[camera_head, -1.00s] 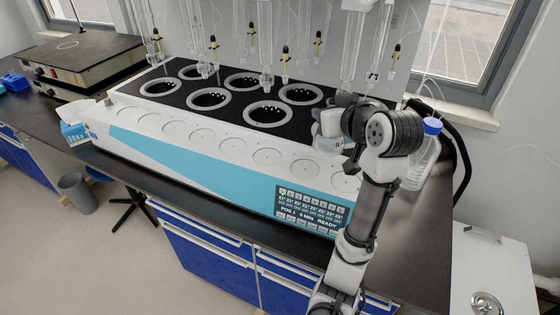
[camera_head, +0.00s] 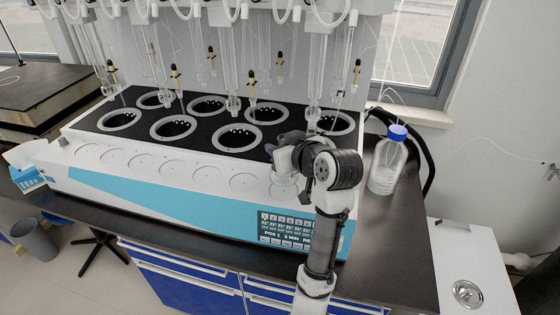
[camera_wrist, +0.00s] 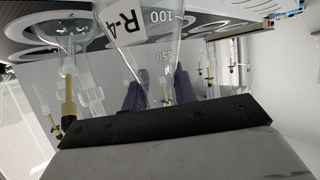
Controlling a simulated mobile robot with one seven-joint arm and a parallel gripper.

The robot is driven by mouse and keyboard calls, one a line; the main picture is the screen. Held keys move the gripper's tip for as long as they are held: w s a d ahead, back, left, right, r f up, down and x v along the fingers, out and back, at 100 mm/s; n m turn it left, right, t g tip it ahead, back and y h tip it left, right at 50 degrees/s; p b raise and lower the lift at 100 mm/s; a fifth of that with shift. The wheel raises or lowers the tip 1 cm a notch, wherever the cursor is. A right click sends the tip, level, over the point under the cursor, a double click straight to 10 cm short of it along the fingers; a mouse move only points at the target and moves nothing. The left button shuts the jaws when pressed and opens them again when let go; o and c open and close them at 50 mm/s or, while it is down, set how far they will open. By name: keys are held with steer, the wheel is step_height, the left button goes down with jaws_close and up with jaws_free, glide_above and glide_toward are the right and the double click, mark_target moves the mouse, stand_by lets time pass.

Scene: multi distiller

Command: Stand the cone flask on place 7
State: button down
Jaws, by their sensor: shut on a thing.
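The clear cone flask (camera_head: 284,180) is at the front ledge of the white distiller (camera_head: 190,196), in front of my wrist. In the wrist view the flask (camera_wrist: 145,45) carries an "R-4" label and volume marks, and looks upside down there. My gripper (camera_head: 284,147) is shut on the flask's neck, its purple fingers (camera_wrist: 160,92) on either side. Round marked places run along the ledge. The flask appears over or on the seventh from the left; no numbers are legible, and I cannot tell whether its base touches. My arm hides the right end of the row.
Black heating wells with grey rings (camera_head: 237,138) lie behind the ledge, with glass tubes (camera_head: 231,75) hanging above them. A blue-capped bottle (camera_head: 387,160) stands right of my arm. A small blue-and-white box (camera_head: 27,178) is at the left end. The ledge left of the flask is clear.

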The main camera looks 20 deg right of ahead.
steer(key=shift+f+p, duration=0.4)
steer(key=shift+f, duration=1.75)
steer(key=shift+f, duration=0.2)
steer(key=c, duration=1.1)
jaws_free()
steer(key=shift+r, duration=0.15)
